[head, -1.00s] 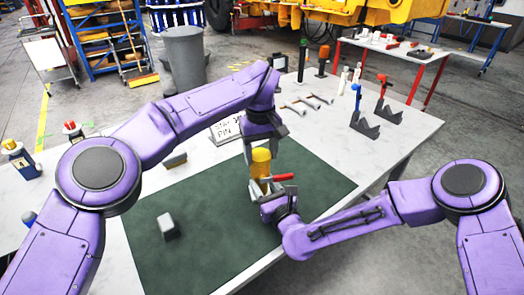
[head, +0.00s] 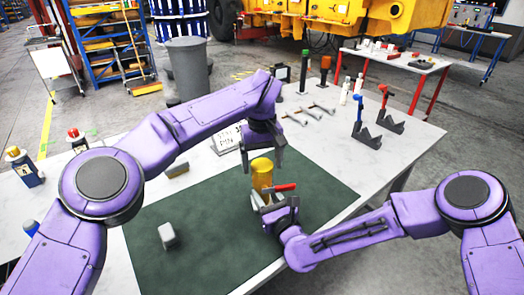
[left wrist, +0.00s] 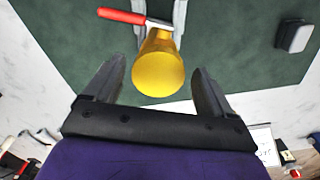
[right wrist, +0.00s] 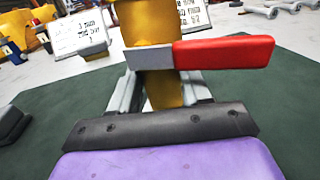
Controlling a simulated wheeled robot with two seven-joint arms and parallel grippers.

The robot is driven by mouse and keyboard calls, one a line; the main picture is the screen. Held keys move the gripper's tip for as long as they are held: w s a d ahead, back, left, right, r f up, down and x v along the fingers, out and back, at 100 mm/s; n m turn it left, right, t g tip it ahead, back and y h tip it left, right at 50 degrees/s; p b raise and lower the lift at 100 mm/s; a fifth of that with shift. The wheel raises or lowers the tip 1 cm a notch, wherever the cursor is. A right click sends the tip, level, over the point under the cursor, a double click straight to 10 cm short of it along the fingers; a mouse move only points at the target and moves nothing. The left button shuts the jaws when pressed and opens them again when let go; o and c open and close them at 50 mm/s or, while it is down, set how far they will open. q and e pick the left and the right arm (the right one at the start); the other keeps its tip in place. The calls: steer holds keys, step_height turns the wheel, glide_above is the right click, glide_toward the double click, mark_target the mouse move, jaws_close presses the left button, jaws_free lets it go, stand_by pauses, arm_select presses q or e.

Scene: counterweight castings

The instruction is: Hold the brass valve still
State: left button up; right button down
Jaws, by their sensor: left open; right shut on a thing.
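The brass valve (head: 262,174) stands upright over the green mat (head: 205,225), with a red lever (head: 283,188) pointing right. My right gripper (head: 273,200) is shut on its lower body, below the lever. In the right wrist view the valve (right wrist: 160,88) sits between the grey fingers, its top cut off by the frame. My left gripper (head: 262,162) is open and empty, pointing down near the valve's top. In the left wrist view the valve's round yellow top (left wrist: 158,74) appears between the spread fingertips, apart from both. The valve's base is hidden by my right gripper.
A grey block (head: 167,236) lies on the mat's left part. Blue and red clamp-like pieces (head: 367,131) stand on V-shaped bases at the right. The mat's centre-left is clear.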

arm_select(q)
steer(key=n, duration=0.3)
steer(key=r+n, duration=0.1)
steer(key=n, duration=0.2)
steer(key=shift+w+d, duration=0.1)
steer(key=n, duration=0.3)
steer(key=r+n, duration=0.1)
steer(key=n, duration=0.2)
steer(key=shift+w+n, duration=0.1)
steer(key=shift+n, duration=0.2)
steer(key=n, duration=0.3)
steer(key=r+n, duration=0.1)
steer(key=n, duration=0.2)
steer(key=shift+n, duration=0.3)
steer(key=n, duration=0.6)
steer(key=shift+w+r, duration=0.15)
steer(key=shift+r, duration=0.25)
steer(key=n, duration=0.3)
steer(key=r+n, duration=0.1)
steer(key=n, duration=0.6)
steer(key=r+n, duration=0.1)
steer(key=n, duration=0.2)
steer(key=shift+n, duration=0.3)
steer(key=n, duration=0.2)
steer(key=r+n, duration=0.1)
steer(key=n, duration=0.2)
steer(key=shift+n, duration=0.3)
steer(key=n, duration=0.4)
steer(key=shift+r+n, duration=0.3)
steer(key=shift+n, duration=0.1)
